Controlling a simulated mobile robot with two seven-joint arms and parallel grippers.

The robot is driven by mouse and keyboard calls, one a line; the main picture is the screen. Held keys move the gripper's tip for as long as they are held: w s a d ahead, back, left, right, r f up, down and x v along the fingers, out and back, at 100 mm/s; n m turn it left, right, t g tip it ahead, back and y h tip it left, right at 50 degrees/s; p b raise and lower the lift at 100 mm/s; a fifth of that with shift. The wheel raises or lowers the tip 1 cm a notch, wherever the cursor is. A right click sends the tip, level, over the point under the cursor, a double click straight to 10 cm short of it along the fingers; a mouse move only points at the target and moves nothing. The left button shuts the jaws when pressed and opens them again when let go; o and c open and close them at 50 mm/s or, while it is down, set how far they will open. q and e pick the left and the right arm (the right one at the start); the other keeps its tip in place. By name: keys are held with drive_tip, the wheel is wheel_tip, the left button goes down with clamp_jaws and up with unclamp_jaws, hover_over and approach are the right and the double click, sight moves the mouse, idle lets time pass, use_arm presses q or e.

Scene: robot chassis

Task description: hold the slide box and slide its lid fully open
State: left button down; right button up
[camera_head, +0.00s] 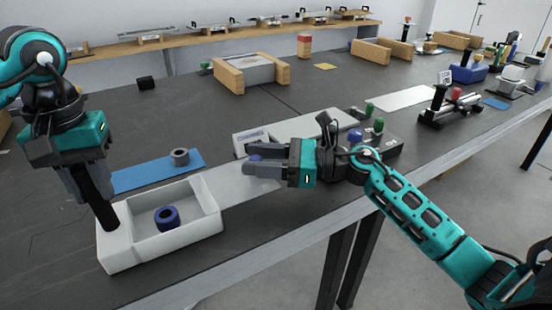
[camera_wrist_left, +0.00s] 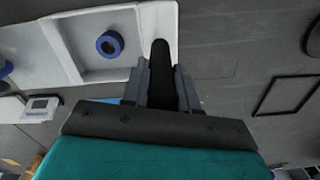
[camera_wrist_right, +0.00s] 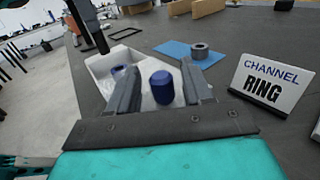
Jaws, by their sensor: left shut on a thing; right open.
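The white slide box (camera_head: 138,256) sits near the table's front edge at the left, its compartment uncovered and a dark blue ring (camera_head: 166,217) inside. My left gripper (camera_head: 88,192) is shut on the black post (camera_head: 107,213) at the box's left end; the left wrist view shows the post (camera_wrist_left: 160,65) between the fingers. The pale flat lid (camera_head: 232,189) extends right from the box's right end. My right gripper (camera_head: 262,170) is open, with the lid's blue knob (camera_wrist_right: 161,87) between its fingers in the right wrist view. Contact with the knob cannot be told.
A grey ring (camera_head: 180,157) lies on a blue mat (camera_head: 140,177) behind the box. A "CHANNEL RING" sign (camera_wrist_right: 265,85) stands beside the right gripper. A white tray (camera_head: 310,128) and a dark block with colored knobs (camera_head: 385,145) lie behind the right arm.

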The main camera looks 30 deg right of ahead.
use_arm(q)
drive_tip(key=shift+f, duration=0.3)
use_arm(e)
drive_tip(key=v, duration=1.1)
use_arm(q)
drive_tip(key=c, duration=1.1)
unclamp_jaws()
drive_tip(key=o, duration=0.3)
drive_tip(key=shift+r, duration=0.15)
